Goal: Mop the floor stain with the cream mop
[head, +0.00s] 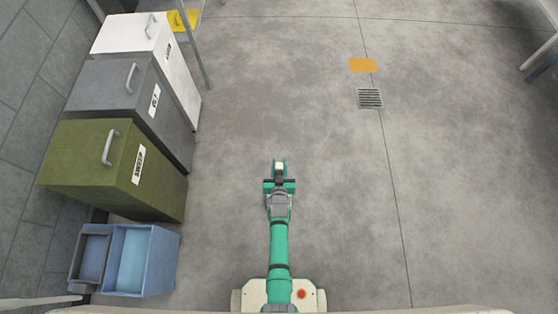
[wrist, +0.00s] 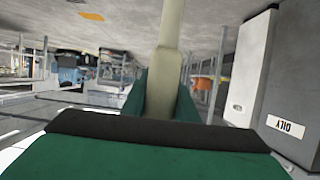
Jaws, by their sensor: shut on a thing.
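My gripper (head: 279,185) is stretched out ahead of my base, above bare floor. In the wrist view its green fingers (wrist: 165,98) are closed around a cream shaft, the cream mop's handle (wrist: 170,45). The shaft runs up out of that picture, toward the floor, which shows upside down at the top. The mop's head is not clearly visible in either view. A flat orange patch, the likely floor stain (head: 362,65), lies ahead and to the right, apart from my gripper. It also shows in the wrist view (wrist: 92,17).
A floor drain (head: 370,98) lies just below the patch. White (head: 125,35), grey (head: 115,85) and olive (head: 100,160) bins line the left wall, with a blue bucket (head: 145,260) nearer. A yellow object (head: 183,20) stands far left. The middle floor is clear.

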